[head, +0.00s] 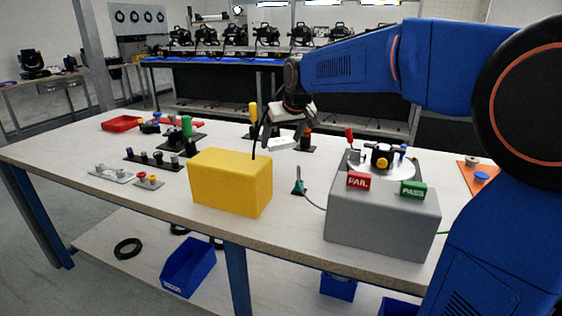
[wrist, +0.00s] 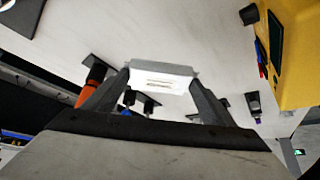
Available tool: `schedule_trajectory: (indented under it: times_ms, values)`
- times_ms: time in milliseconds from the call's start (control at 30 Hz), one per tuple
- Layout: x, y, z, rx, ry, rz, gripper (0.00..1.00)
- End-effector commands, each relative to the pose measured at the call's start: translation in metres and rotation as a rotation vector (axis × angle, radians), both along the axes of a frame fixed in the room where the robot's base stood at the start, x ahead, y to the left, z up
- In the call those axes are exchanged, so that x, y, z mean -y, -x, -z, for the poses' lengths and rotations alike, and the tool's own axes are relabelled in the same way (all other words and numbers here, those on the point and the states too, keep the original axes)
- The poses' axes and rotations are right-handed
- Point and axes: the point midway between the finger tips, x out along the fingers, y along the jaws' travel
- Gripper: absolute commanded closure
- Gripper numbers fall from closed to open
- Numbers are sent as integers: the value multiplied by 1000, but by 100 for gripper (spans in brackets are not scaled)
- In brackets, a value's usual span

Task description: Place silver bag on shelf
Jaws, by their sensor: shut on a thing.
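My gripper (head: 284,132) is above the far middle of the workbench, pointing down, behind the yellow box. It is shut on a small pale, silver-white thing (head: 281,144), the only match I see for the silver bag. In the wrist view the silver bag (wrist: 160,77) sits between the two dark fingers and looks flat and box-like with faint markings. A lower shelf (head: 130,222) runs under the bench. A rack (head: 225,108) with several black lamps on top stands behind; I cannot tell which shelf is meant.
A yellow box (head: 232,181) stands on the workbench (head: 60,150). A grey test box (head: 380,222) with FAIL and PASS blocks is to its right. Several screwdrivers and connectors stand behind and left, with a red tray (head: 121,123). A blue bin (head: 188,268) is on the lower shelf.

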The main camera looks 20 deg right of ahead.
Motion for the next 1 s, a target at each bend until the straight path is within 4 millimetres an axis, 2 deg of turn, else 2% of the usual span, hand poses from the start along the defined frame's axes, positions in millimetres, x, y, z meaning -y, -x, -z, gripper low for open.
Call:
schedule_trajectory:
  times_ms: [200,467,700,1000]
  values:
    - [0,0,37,-2,0,0,46]
    - [0,0,54,0,0,0,46]
    - [0,0,83,-1,0,1,46]
    - [0,0,85,0,0,0,46]
